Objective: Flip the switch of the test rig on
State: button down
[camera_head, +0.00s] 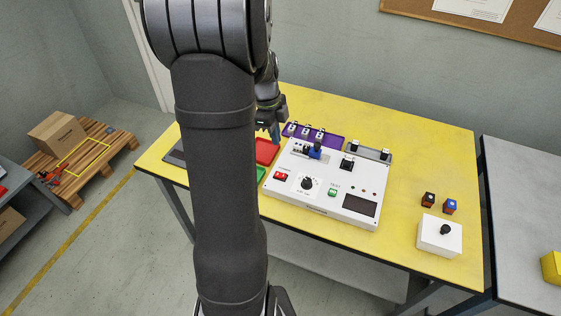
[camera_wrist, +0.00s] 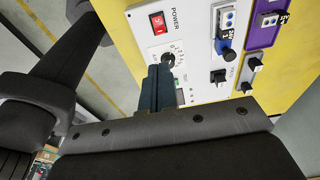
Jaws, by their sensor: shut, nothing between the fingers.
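The test rig (camera_head: 322,203) is a white panel box on the yellow table. Its red rocker switch (camera_head: 281,176) is at the panel's left, marked POWER in the wrist view (camera_wrist: 158,24). I cannot tell which way the rocker is tilted. My gripper (camera_head: 275,137) is at the far left of the rig in the head view, apart from the switch. In the wrist view its dark blue fingers (camera_wrist: 160,72) are together and empty. They cover part of the panel below the black knob (camera_wrist: 168,60).
The rig also carries a blue connector (camera_head: 315,151), a green TEST button (camera_head: 333,192) and a dark screen (camera_head: 360,205). A purple tray (camera_head: 330,139) and a red tray (camera_head: 266,151) lie beside it.

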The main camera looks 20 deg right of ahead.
aim_at(279, 174)
jog(key=f, duration=0.4)
jog(key=s+d+f, duration=0.1)
jog(key=f, duration=0.8)
jog(key=shift+s+d+f, duration=0.25)
jog(key=shift+f, duration=0.15)
jog(key=shift+s+d+f, duration=0.1)
jog(key=shift+s+f, duration=0.05)
jog(key=shift+f, duration=0.2)
jog(key=shift+w+a+r, duration=0.1)
jog(key=shift+w+a, duration=0.5)
jog(key=shift+a, duration=0.05)
jog(key=shift+r, duration=0.15)
